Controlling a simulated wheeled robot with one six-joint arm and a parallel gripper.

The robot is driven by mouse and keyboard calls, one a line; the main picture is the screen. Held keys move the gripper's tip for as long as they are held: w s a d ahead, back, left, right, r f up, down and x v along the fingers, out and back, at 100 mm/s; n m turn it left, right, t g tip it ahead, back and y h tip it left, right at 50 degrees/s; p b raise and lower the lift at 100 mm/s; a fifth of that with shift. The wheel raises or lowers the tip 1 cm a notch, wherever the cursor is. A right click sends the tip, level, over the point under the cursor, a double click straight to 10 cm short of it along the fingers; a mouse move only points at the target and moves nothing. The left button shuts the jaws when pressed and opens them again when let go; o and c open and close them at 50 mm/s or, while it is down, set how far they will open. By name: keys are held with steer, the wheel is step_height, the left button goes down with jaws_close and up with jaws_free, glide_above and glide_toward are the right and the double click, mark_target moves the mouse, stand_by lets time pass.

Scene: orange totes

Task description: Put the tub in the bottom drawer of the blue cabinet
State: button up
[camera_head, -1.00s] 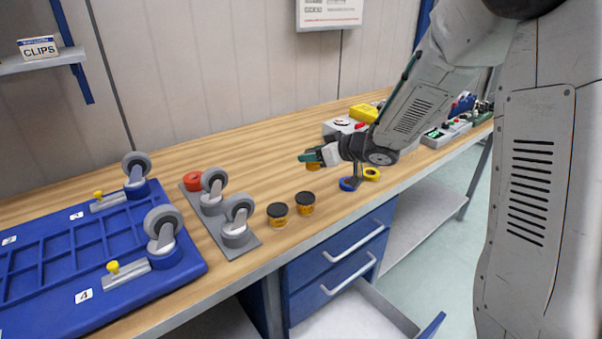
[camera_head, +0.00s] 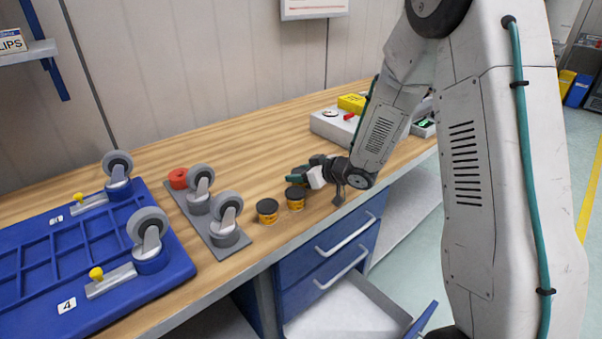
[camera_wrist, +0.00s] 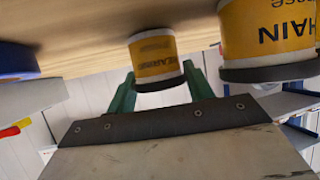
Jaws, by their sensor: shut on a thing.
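My gripper (camera_head: 297,179) is low over the bench, just behind two yellow tubs with black lids. In the wrist view its green fingers (camera_wrist: 158,92) are on either side of a yellow tub (camera_wrist: 155,50) with partly readable lettering, shut on it. That tub is mostly hidden in the head view. I cannot tell whether its base touches the bench. A larger-looking tub marked CHAIN (camera_wrist: 270,30) is close at the right of the wrist view. The blue cabinet (camera_head: 300,265) is under the bench; its bottom drawer (camera_head: 345,308) is pulled out and its visible inside is bare.
The yellow tubs (camera_head: 267,211) and (camera_head: 295,199) stand near the bench's front edge. Casters on a grey plate (camera_head: 192,217) and a blue tray (camera_head: 70,250) are to the left. A grey box (camera_head: 335,127) and a yellow case (camera_head: 352,103) are behind my arm.

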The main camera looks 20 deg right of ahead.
steer(key=shift+f, duration=0.15)
steer(key=o, duration=0.8)
steer(key=shift+c, duration=0.2)
